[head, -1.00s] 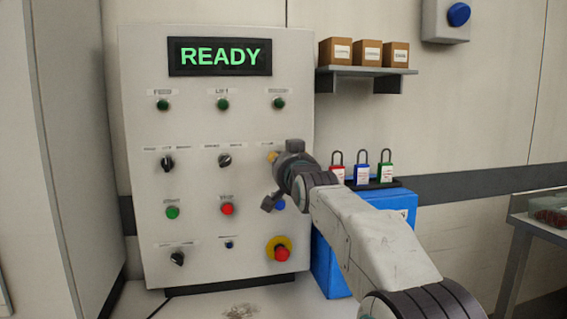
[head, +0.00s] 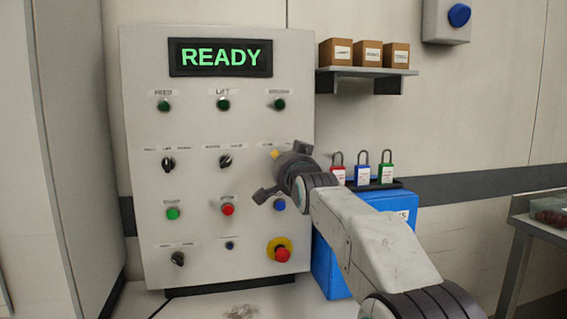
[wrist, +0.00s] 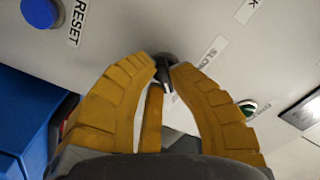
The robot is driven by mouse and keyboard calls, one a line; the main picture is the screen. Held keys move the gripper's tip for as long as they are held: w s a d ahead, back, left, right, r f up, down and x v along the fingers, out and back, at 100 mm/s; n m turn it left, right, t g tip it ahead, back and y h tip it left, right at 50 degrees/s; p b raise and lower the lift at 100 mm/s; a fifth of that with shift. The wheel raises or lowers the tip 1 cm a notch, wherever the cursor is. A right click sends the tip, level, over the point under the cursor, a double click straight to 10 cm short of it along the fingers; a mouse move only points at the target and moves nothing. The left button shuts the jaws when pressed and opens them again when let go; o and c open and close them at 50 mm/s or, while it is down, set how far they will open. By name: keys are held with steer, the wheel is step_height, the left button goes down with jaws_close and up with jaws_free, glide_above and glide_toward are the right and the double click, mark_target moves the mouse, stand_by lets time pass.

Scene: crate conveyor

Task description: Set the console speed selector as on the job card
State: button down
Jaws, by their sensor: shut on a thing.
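The grey console (head: 140,120) stands ahead with READY lit in green on its display (head: 220,57). My gripper (head: 276,155) is at the right end of the console's selector row and hides the speed selector in the head view. In the wrist view, the yellow fingers of my gripper (wrist: 165,66) are shut on the black knob of the speed selector (wrist: 163,72). A label reading SLOW (wrist: 212,51) is beside the knob. The knob's exact pointing is hard to tell between the fingers. No job card can be made out.
The blue RESET button (wrist: 41,13) is close by in the wrist view. Other selectors (head: 168,163), (head: 226,161) share the row. The red emergency stop (head: 282,254) is lower right. A blue box (head: 325,262) with padlocks (head: 361,173) stands right of the console.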

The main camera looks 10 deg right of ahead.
steer(key=shift+a, duration=0.1)
steer(key=c, duration=1.1)
jaws_free()
steer(key=shift+c, duration=0.2)
steer(key=shift+s, duration=0.1)
steer(key=s, duration=1.1)
steer(key=shift+s, duration=0.35)
